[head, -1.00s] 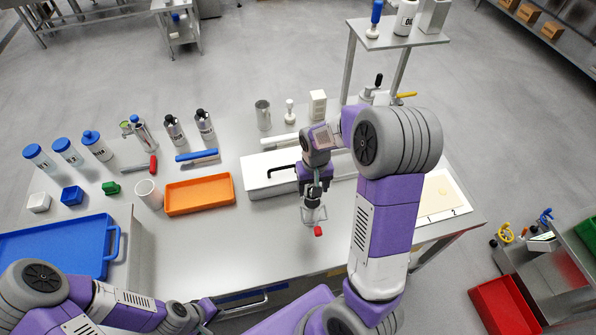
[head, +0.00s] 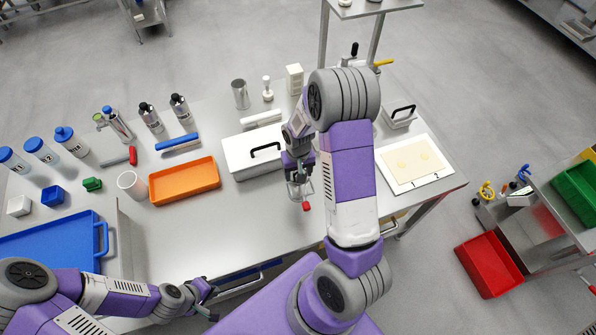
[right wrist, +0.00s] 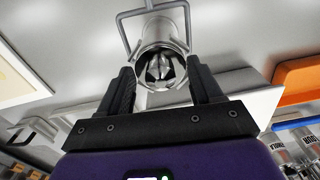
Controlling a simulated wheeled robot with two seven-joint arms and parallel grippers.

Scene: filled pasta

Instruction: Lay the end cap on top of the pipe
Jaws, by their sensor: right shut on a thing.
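My right gripper (right wrist: 165,85) is shut on a shiny metal hollow round piece (right wrist: 162,50) with a grey wire loop; in the right wrist view its open end faces me between the fingers. In the head view my right gripper (head: 299,172) points down over the bench beside a white box, with the wire loop and a small red piece (head: 306,207) below it. Whether the held piece is the end cap I cannot tell. An upright metal cylinder (head: 240,94) stands at the back; I cannot tell if it is the pipe. My left gripper (head: 208,291) is low at the bench's front edge, its jaws unclear.
A white box (head: 237,155) with a black handle is left of my right gripper. An orange tray (head: 184,181), a white cup (head: 131,184) and a blue tray (head: 52,246) lie further left. A white board (head: 414,162) lies right.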

